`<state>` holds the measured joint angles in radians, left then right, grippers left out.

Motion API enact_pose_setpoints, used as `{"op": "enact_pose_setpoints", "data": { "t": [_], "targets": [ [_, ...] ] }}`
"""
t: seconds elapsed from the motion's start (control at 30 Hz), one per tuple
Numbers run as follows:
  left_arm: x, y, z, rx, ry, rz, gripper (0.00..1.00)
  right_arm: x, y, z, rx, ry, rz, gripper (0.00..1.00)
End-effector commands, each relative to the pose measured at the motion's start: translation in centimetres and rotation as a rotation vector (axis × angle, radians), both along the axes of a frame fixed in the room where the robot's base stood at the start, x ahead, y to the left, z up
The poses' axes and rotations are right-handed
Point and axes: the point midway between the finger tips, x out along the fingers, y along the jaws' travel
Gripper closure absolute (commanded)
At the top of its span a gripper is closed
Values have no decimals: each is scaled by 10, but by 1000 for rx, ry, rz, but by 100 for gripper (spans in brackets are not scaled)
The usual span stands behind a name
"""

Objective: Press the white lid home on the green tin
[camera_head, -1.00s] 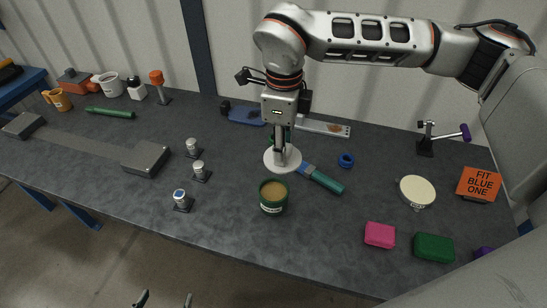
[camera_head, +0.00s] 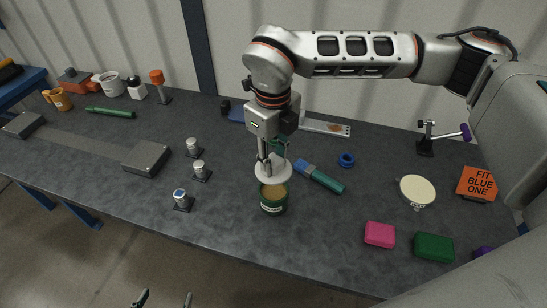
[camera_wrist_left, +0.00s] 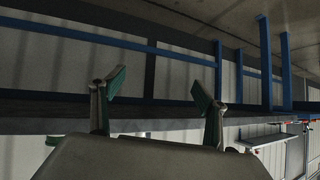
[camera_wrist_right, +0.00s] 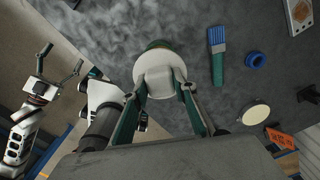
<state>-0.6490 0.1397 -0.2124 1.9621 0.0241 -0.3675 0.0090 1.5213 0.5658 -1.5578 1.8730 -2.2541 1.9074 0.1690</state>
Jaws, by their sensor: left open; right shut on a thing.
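The green tin (camera_head: 273,203) stands upright on the dark table, its brown contents partly showing at the top. My right gripper (camera_head: 273,162) is shut on the white lid (camera_head: 272,173) and holds it just above and slightly behind the tin's mouth in the head view. In the right wrist view the white lid (camera_wrist_right: 160,72) sits between the fingers and hides most of the green tin (camera_wrist_right: 158,44). I cannot tell whether lid and rim touch. My left gripper (camera_head: 163,301) is open and empty at the bottom edge; its spread fingers also show in the left wrist view (camera_wrist_left: 158,95).
A blue-and-green brush (camera_head: 322,177) lies just right of the tin. Several small couplers (camera_head: 200,171) stand to the left. A cream round disc (camera_head: 416,190), a pink block (camera_head: 380,234) and a green block (camera_head: 434,246) are at the right. The table in front of the tin is clear.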

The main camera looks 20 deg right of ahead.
Motion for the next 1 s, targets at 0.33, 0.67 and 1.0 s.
{"op": "enact_pose_setpoints", "data": {
  "t": [0.33, 0.67, 1.0],
  "targets": [
    [-5, 0, -20, 1, 14, 0, 26, 0, 0, -29, -1, 3, 1, 88],
    [-4, 1, -26, 12, 11, -3, 26, 0, 0, -53, -1, 3, 0, 88],
    [0, 3, -24, 14, 3, -2, 26, 0, 0, -56, 0, 0, 0, 88]
  ]
}}
